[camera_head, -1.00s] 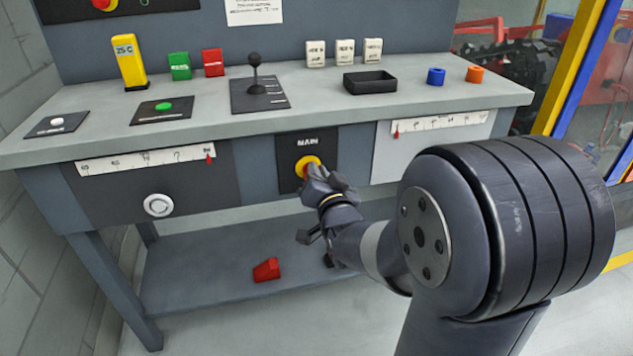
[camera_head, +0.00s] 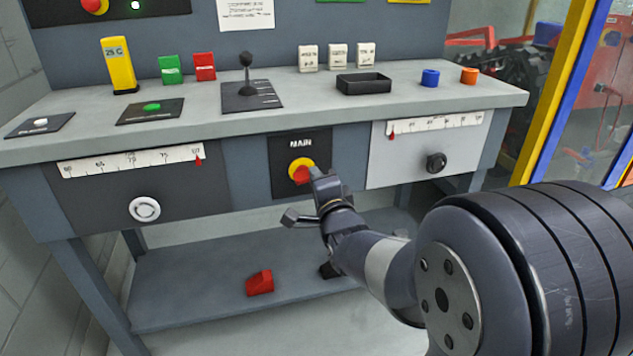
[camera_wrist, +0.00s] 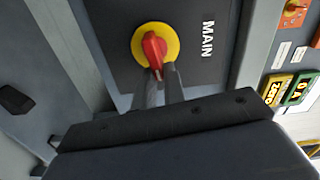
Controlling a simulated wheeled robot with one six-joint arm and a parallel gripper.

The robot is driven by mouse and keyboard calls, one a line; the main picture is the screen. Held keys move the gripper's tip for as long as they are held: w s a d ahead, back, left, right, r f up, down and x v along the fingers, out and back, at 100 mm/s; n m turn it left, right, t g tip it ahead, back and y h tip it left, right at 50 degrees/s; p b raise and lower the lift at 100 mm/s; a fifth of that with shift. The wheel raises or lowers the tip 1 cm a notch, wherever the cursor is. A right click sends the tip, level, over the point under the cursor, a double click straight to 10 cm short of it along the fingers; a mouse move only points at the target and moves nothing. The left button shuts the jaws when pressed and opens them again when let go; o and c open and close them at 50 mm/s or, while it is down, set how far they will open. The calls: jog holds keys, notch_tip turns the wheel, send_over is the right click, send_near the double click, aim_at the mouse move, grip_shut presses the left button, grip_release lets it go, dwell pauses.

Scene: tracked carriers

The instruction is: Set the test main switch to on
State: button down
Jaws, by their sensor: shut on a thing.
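The main switch (camera_head: 301,170) is a red handle on a round yellow plate. It sits on a black panel labelled MAIN on the front of the bench. My gripper (camera_head: 314,174) is at the switch from the lower right in the head view. In the wrist view the red handle (camera_wrist: 154,48) points down the picture, tilted slightly, and the tips of my two fingers reach its lower end. The jaws are shut on the handle. The exact contact is partly hidden by the fingers.
The bench top (camera_head: 300,105) carries a black lever (camera_head: 247,75), a black tray (camera_head: 363,84) and several small blocks. A white dial (camera_head: 144,209) and a black knob (camera_head: 436,163) flank the switch. A red block (camera_head: 260,283) lies on the lower shelf.

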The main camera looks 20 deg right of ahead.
jog(key=shift+f+m, duration=0.15)
jog(key=shift+m, duration=0.55)
jog(key=c, duration=1.5)
grip_release()
jog(key=s+p, duration=0.2)
jog(key=s, duration=0.8)
jog(key=shift+s+p, duration=0.3)
jog(key=shift+s, duration=0.1)
